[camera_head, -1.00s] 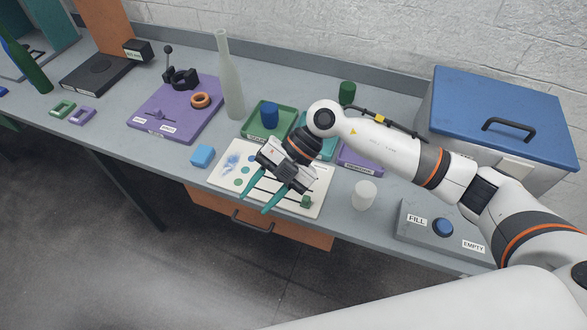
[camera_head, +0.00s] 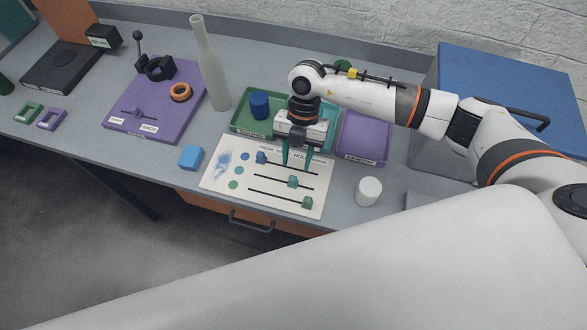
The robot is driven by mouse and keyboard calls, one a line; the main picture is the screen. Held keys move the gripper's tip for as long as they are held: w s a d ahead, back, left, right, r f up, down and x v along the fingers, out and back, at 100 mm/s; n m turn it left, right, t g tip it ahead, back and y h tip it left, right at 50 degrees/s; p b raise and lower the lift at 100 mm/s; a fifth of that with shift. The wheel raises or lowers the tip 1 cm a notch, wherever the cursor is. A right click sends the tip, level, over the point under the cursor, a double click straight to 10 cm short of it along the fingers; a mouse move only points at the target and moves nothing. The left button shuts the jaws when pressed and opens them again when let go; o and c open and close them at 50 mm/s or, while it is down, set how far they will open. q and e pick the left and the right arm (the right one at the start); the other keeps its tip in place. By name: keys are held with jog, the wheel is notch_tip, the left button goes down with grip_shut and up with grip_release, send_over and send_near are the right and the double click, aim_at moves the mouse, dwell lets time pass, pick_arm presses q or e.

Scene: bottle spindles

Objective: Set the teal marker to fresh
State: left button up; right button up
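A white marker board (camera_head: 222,198) lies on the bench with three dark slots and colour dots at their left. FRESH is printed at its upper left and HOLD further right; other print is partly hidden. The teal marker (camera_head: 293,182) sits around the middle of the middle slot. The blue marker (camera_head: 262,157) is near the left of the top slot. The green marker (camera_head: 307,202) is toward the right of the bottom slot. My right gripper (camera_head: 297,166) points down, its teal fingers apart and empty, just behind the teal marker in the picture. My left gripper is out of view.
A green tray (camera_head: 240,123) with a blue cylinder (camera_head: 259,104) and a purple tray (camera_head: 364,140) stand behind the board. A blue cube (camera_head: 190,157), a white cylinder (camera_head: 369,191) and a tall bottle (camera_head: 211,70) stand around it. A blue-lidded box (camera_head: 490,85) is at right.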

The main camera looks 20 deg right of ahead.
aim_at(293, 178)
jog(key=x, duration=0.2)
jog(key=p+x, duration=0.1)
jog(key=x, duration=0.2)
jog(key=shift+w+f, duration=0.15)
jog(key=shift+w, duration=0.05)
jog(key=shift+s+a+f, duration=0.1)
jog(key=shift+f, duration=0.2)
jog(key=shift+c, duration=0.8)
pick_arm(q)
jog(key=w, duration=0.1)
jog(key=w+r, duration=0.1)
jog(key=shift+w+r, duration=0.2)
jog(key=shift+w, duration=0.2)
pick_arm(e)
grip_shut()
